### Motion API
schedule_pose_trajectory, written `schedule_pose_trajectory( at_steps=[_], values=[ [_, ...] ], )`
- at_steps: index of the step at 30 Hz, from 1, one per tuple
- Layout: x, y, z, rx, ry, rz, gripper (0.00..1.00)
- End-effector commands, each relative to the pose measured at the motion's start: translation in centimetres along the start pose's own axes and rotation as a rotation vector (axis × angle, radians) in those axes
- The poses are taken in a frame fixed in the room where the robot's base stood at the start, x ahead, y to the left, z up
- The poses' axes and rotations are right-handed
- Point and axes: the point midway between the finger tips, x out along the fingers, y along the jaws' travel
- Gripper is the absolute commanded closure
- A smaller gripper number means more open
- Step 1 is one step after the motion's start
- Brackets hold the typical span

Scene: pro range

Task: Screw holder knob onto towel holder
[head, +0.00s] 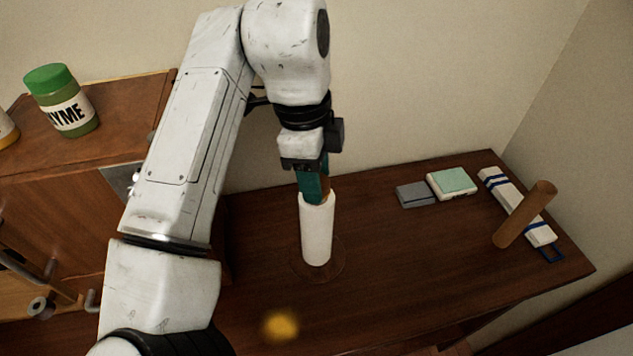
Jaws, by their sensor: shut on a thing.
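The towel holder stands upright on the dark wooden table, with a white paper roll (317,230) around its post. Its round brown base (335,271) shows around the foot of the roll. My gripper (314,190) comes down from above with teal fingers at the top of the roll. It is shut on the holder knob, of which only a small brown part (325,187) shows beside the fingers. The fingers hide most of the knob and the top of the post, so I cannot tell whether the knob is engaged on the thread.
A grey box (415,195), a pale green and white box (453,182), a white-and-blue item (541,235) and a tilted brown cylinder (525,214) are on the right. A thyme jar (66,110) stands on the cabinet at left. A blurred yellow spot (281,326) is in front.

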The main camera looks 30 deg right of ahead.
Motion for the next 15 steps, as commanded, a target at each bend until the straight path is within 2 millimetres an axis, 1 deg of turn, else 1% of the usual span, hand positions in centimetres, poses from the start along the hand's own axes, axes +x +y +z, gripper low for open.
schedule_pose_trajectory(
  at_steps=[2,5,12,15],
  values=[
    [0.00,-0.01,-0.01,0.013,0.000,0.001,0.86],
    [0.01,-0.03,0.00,0.090,-0.001,0.012,0.86],
    [0.11,-0.09,0.00,0.391,0.000,0.049,0.86],
    [0.15,-0.11,-0.01,0.479,0.000,0.059,0.86]
  ],
)
